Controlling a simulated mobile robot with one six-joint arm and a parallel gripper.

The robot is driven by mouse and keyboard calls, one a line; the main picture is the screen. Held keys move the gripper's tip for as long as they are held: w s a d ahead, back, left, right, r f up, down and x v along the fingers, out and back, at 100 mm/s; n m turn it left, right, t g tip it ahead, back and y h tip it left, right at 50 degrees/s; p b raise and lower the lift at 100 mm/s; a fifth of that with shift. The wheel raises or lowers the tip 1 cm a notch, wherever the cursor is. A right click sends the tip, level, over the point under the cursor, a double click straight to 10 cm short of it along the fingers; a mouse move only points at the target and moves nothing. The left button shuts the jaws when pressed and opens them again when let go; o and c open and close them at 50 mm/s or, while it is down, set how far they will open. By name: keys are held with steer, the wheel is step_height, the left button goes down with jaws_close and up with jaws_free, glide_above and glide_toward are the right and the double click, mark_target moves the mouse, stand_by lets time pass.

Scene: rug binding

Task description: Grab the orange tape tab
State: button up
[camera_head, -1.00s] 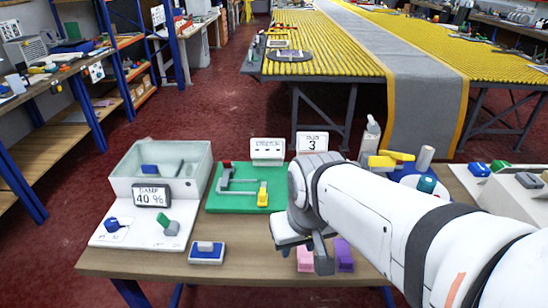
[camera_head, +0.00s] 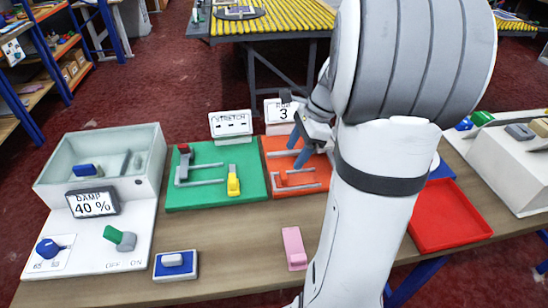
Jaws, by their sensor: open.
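My gripper (camera_head: 299,147) is over the back part of an orange board (camera_head: 284,163) that carries a grey track (camera_head: 295,187). Its two blue-grey fingers are apart, and I see nothing held between them. Whether the fingers touch anything there, I cannot tell.
Left of it lies a green board (camera_head: 208,197) with a red block (camera_head: 184,149) and a yellow block (camera_head: 233,181). Two signs (camera_head: 230,125) stand behind. A pink block (camera_head: 294,248) lies in front, and an empty red tray (camera_head: 447,214) is to the right.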

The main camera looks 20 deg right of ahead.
mark_target(284, 175)
steer(key=shift+w+f, duration=0.2)
steer(key=shift+f, duration=0.25)
steer(key=x, duration=0.6)
steer(key=shift+s+a+f+b, duration=0.2)
steer(key=shift+a+f+b, duration=0.1)
steer(key=shift+f+b, duration=0.05)
steer(key=c, duration=1.1)
